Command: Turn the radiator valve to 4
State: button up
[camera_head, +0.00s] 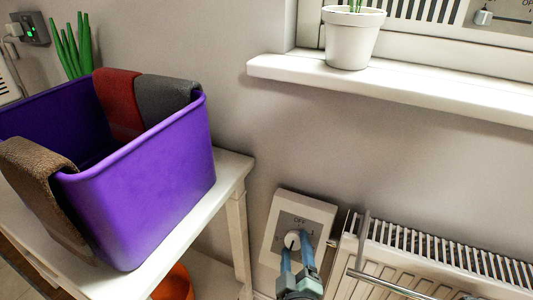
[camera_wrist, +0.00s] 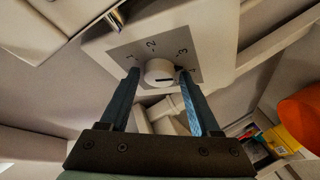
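The radiator valve is a round white knob (camera_wrist: 159,72) on a grey dial plate (camera_wrist: 152,49) set in a pale box (camera_head: 317,212). In the head view, OFF reads at the top of the dial. A dark line crosses the knob face roughly level in the wrist view. My gripper (camera_wrist: 158,73) has its two blue fingers on either side of the knob, with narrow gaps seeming to show. It also shows in the head view (camera_head: 296,252), close to the knob.
A white radiator (camera_head: 400,255) with a pipe stands just right of the box. A white table (camera_head: 234,170) with a purple basket (camera_head: 150,185) holding towels is at left. A windowsill (camera_head: 420,90) with a potted plant (camera_head: 353,38) is above. An orange container (camera_head: 175,284) sits below the table.

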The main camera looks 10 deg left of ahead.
jog(key=shift+f+n+y+b, duration=0.1)
jog(key=shift+n+y+b, duration=0.2)
jog(key=shift+n+b, duration=0.15)
jog(key=r+p+v, duration=0.1)
jog(key=p+v, duration=0.2)
jog(key=v, duration=1)
jog(key=w+a+r+m+t, duration=0.2)
jog(key=r, duration=0.7)
jog(key=w+a+r+m+t+y, duration=0.1)
jog(key=w+a+r+m+t, duration=0.1)
jog(key=r, duration=0.7)
jog(key=w+a+r+m+t+y+b, duration=0.1)
jog(key=w+a+r+m+t, duration=0.2)
jog(key=r, duration=0.6)
jog(key=shift+w+r+m, duration=0.4)
jog(key=shift+w+m, duration=0.05)
jog(key=shift+w, duration=0.05)
jog(key=shift+a, duration=0.1)
